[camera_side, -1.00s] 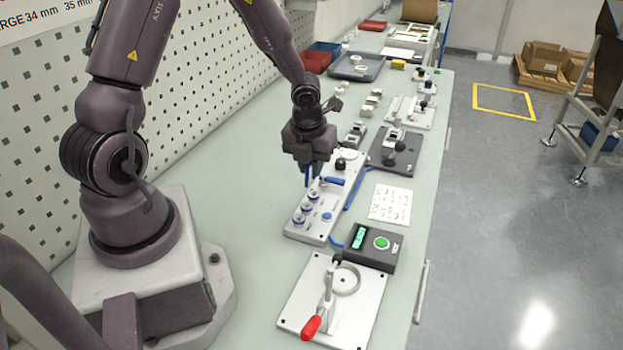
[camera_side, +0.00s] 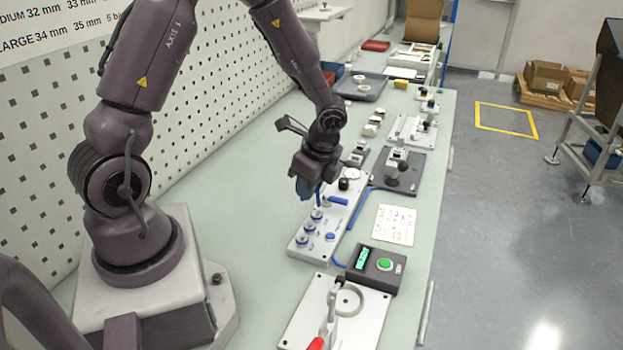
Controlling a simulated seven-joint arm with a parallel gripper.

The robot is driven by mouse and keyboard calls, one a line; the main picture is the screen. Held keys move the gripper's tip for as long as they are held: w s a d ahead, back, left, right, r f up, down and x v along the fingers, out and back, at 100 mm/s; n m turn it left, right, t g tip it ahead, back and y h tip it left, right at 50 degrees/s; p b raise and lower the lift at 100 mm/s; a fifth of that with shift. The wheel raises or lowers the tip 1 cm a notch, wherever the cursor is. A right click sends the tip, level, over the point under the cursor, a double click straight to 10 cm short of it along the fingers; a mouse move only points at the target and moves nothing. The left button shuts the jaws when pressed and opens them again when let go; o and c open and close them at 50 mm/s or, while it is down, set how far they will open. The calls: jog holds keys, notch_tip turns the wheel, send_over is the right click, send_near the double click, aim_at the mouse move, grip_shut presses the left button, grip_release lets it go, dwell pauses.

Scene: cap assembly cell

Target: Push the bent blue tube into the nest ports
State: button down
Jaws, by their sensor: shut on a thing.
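My gripper (camera_side: 305,188) is over the left side of the pale grey nest plate (camera_side: 304,246), its wrist tilted. It is shut on the bent blue tube (camera_side: 319,197), of which only a short blue length shows beside the fingers. The fingers hide the rest of the tube. The plate carries several round port fittings with blue rings, such as the front one (camera_side: 302,240). I cannot tell whether the tube's ends touch any port.
A black box with a green button (camera_side: 385,265) stands in front of the plate, and a clamp fixture (camera_side: 370,318) nearer still. A printed sheet (camera_side: 395,224) lies to the right. Dark fixtures (camera_side: 403,172) stand behind it. The bench left of the plate is clear.

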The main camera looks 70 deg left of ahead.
aim_at(304, 236)
jog(key=n, duration=0.2)
jog(key=n+g, duration=0.1)
jog(key=n, duration=0.1)
jog(key=n+h, duration=0.1)
jog(key=n, duration=0.1)
jog(key=shift+s+d+f, duration=0.1)
jog(key=shift+s+d, duration=0.15)
jog(key=n, duration=0.1)
jog(key=n+h, duration=0.1)
jog(key=n, duration=0.1)
jog(key=shift+s+d+n+g, duration=0.15)
jog(key=shift+n+g, duration=0.15)
jog(key=shift+g, duration=0.1)
jog(key=shift+s+d+f+n+t+h, duration=0.15)
jog(key=shift+f+n+h, duration=0.55)
jog(key=shift+n, duration=1.1)
jog(key=shift+s+d+f+n+t+h, duration=0.1)
jog(key=shift+d+f+n+h, duration=0.2)
jog(key=shift+f+n, duration=1.1)
jog(key=shift+s+d+f+n+t+h, duration=0.1)
jog(key=shift+f+n+h, duration=0.45)
jog(key=shift+n, duration=1.65)
jog(key=shift+f, duration=0.8)
jog(key=c, duration=1)
grip_release()
